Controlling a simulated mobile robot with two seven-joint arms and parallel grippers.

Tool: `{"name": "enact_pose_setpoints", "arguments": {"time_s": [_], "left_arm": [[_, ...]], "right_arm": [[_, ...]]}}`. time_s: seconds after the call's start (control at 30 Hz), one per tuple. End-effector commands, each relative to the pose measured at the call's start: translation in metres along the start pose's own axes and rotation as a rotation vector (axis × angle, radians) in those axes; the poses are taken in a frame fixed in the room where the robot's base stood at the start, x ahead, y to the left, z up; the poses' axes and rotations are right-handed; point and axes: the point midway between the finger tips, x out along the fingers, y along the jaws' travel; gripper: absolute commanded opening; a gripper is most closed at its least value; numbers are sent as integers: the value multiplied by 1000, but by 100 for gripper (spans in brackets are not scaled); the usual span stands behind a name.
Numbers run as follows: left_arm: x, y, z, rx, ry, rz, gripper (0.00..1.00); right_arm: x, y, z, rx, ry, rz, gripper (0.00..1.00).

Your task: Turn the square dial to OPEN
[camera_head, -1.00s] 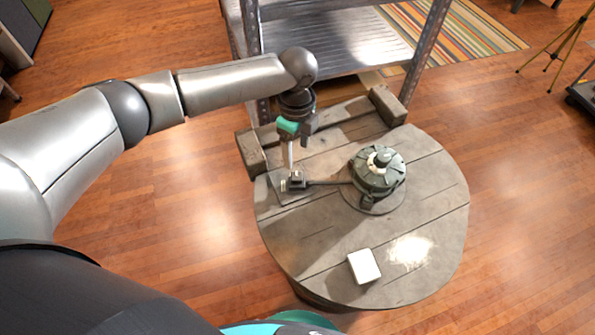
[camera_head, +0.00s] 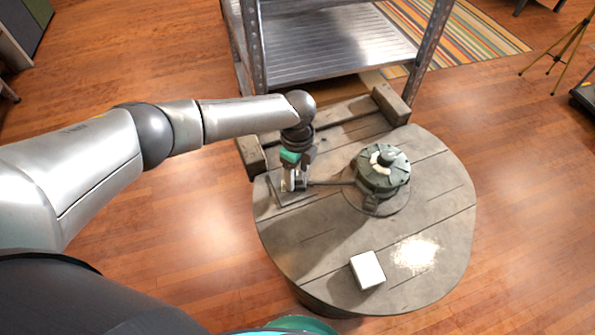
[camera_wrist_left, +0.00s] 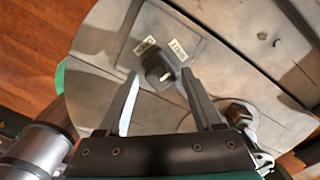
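The square dial (camera_wrist_left: 157,69) is a small dark block with a pale front face, standing on a flat grey plate (camera_wrist_left: 192,60) on the round wooden table. Two pale labels lie beside it in the left wrist view, one to the upper left (camera_wrist_left: 144,46) and one to the upper right (camera_wrist_left: 177,48); their lettering is too small to read surely. My left gripper (camera_wrist_left: 162,88) is open and points down at the dial, its fingers on either side of the dial's near edge. In the head view the left gripper (camera_head: 294,184) largely hides the dial. My right gripper is not in view.
A green-grey round device (camera_head: 383,172) stands right of the plate, joined to it by a dark rod (camera_head: 330,183). A white block (camera_head: 367,270) lies near the table's front. The table's right side is mostly clear.

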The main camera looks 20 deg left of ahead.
Motion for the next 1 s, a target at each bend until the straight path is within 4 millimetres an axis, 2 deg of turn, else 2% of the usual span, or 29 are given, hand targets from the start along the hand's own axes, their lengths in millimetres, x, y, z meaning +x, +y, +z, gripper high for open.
{"name": "enact_pose_setpoints", "arguments": {"time_s": [0.07,0.57,1.0], "left_arm": [[0,0,0,0,0,0,57],[0,0,0,0,0,1,1],[-1,1,0,-41,2,3,0]], "right_arm": [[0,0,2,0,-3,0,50],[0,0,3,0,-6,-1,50],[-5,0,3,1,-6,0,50]]}}
